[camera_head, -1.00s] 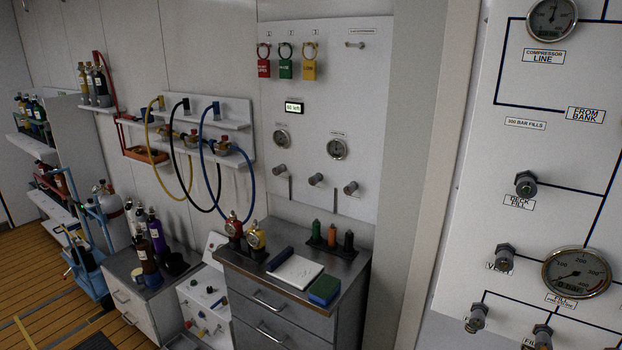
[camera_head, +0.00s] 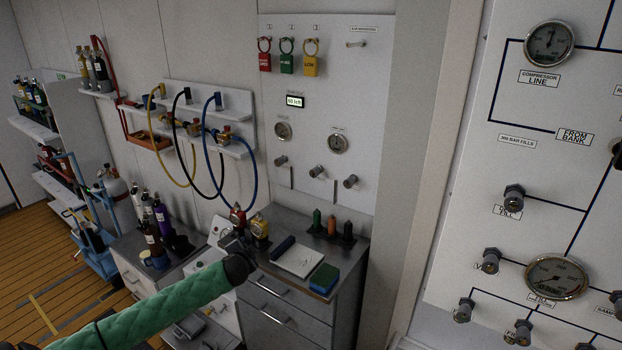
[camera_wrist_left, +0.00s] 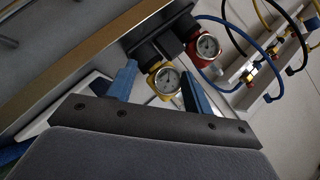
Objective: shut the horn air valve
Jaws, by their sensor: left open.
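No valve that I can read as the horn air valve shows; most labels are too small or blurred. Several dark valve knobs are on the white panel at the right of the head view, among them one at mid-height (camera_head: 514,197), one lower (camera_head: 491,260) and one near the bottom (camera_head: 463,309). My left gripper (camera_head: 234,240) is in front of the grey cabinet's left edge, near a red gauge unit (camera_head: 238,215) and a yellow one (camera_head: 260,230). In the left wrist view its blue fingers (camera_wrist_left: 158,72) are apart, with nothing held. The yellow gauge shows beyond them. My right gripper is out of view.
The grey cabinet (camera_head: 290,318) carries a white pad (camera_head: 298,260) and a blue-green block (camera_head: 323,279). Beside it, a small white panel (camera_head: 221,231) is partly hidden by my green-sleeved arm. A grey wall panel (camera_head: 318,110) holds tags, gauges and knobs. Hoses hang at left.

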